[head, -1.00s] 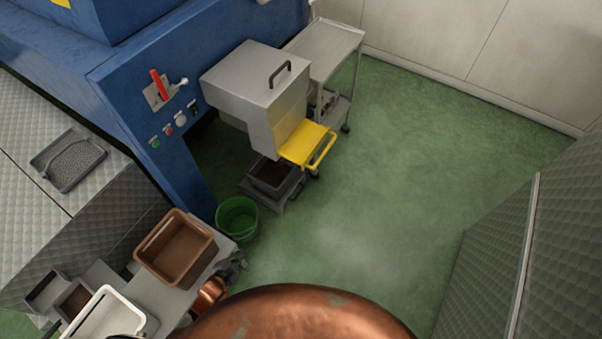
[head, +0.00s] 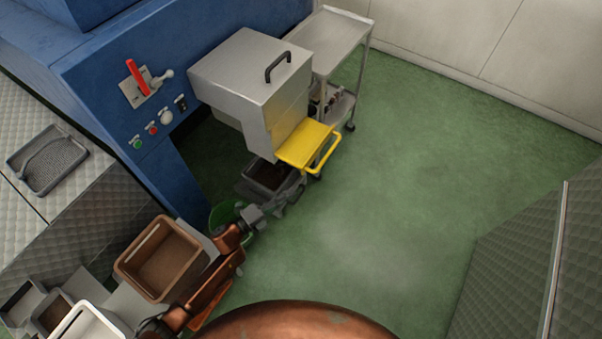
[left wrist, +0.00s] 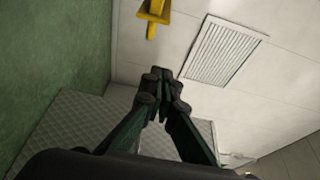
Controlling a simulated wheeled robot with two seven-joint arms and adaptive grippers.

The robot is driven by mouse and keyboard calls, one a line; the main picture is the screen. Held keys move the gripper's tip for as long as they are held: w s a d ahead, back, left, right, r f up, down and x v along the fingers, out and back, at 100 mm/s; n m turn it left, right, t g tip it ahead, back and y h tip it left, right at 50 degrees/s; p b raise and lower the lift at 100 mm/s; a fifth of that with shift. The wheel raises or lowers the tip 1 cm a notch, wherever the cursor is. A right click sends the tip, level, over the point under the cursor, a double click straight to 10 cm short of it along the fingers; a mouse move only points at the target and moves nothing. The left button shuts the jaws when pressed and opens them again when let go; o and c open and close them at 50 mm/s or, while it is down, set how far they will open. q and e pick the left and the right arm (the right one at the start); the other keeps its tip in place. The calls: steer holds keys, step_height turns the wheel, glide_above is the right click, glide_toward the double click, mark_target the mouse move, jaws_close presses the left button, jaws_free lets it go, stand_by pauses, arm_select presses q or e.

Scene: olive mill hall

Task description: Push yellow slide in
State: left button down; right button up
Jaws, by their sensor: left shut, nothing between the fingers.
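The yellow slide (head: 308,146) sticks out from the lower front of the steel hopper box (head: 252,84), with its looped handle at the outer end. It also shows in the left wrist view (left wrist: 153,14), at the top edge and partly cut off. My left gripper (head: 298,185) is shut and empty, below and a little left of the slide's handle in the head view. In the left wrist view its fingertips (left wrist: 160,76) are together, apart from the slide. My right gripper is not in view.
A dark bin (head: 268,174) stands under the hopper, and a green bucket (head: 222,213) is partly hidden by my left arm. A steel trolley (head: 331,40) stands behind the hopper. A brown crate (head: 160,259) is at lower left. The green floor right of the slide is clear.

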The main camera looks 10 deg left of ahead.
arm_select(q)
steer(key=w+d+b, duration=0.3)
steer(key=w, duration=0.6)
steer(key=shift+d+b, duration=0.15)
steer(key=shift+b, duration=0.2)
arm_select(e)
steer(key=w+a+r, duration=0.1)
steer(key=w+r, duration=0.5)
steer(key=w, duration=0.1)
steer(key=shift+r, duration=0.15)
arm_select(q)
steer(key=shift+w+a+b, duration=0.4)
steer(key=shift+w+a, duration=0.45)
steer(key=shift+a, duration=0.95)
steer(key=shift+w+a+b, duration=0.4)
steer(key=shift+w+a, duration=0.45)
steer(key=shift+a, duration=0.9)
steer(key=shift+w+a+b, duration=0.4)
steer(key=shift+w+a, duration=0.45)
steer(key=shift+a, duration=0.95)
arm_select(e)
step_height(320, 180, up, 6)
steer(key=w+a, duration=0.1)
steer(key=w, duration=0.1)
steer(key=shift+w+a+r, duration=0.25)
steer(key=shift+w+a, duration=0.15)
